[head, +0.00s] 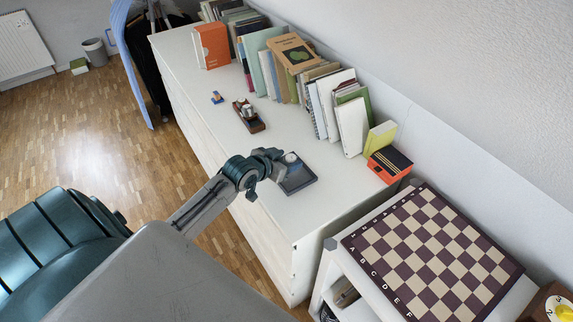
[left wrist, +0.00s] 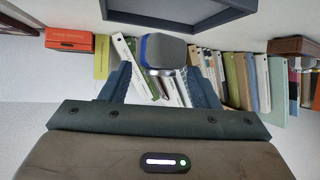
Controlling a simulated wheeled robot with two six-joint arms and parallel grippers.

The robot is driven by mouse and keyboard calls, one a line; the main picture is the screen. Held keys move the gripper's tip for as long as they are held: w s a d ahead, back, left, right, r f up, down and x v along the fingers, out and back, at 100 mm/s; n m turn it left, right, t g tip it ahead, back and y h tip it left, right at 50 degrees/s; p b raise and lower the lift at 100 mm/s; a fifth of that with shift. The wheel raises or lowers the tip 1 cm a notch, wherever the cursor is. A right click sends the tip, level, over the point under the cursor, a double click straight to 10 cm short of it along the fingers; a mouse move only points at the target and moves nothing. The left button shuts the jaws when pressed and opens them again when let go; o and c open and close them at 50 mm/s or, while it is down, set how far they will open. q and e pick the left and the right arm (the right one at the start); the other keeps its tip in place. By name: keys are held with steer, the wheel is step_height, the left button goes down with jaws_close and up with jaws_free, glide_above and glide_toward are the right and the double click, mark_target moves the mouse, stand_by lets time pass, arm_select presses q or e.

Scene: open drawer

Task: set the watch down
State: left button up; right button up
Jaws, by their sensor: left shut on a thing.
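My left gripper (head: 272,163) reaches over the white cabinet top and is shut on the watch (head: 291,158), a small round pale-topped thing. In the left wrist view the watch (left wrist: 164,51) shows a grey face with a blue edge between the two fingertips (left wrist: 163,80). A dark square tray (head: 299,187) lies on the cabinet top just beyond the gripper. The watch appears over the tray's near left part; I cannot tell whether it touches. The tray (left wrist: 190,24) also shows at the top of the left wrist view. My right gripper is not in view.
A brown wooden holder (head: 255,126) with small items and a small blue-and-orange object (head: 217,98) stand farther along the cabinet (head: 282,215). Books (head: 352,127) line the wall. An orange-and-black box (head: 390,163) is right of the tray. A chessboard (head: 433,255) lies nearer right.

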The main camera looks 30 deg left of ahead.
arm_select(q)
steer(key=shift+w+a+f, duration=0.1)
steer(key=shift+w+f, duration=0.1)
steer(key=shift+f+p, duration=0.35)
steer(key=shift+f, duration=1.35)
steer(key=o, duration=1)
steer(key=shift+r, duration=0.15)
steer(key=v, duration=1.2)
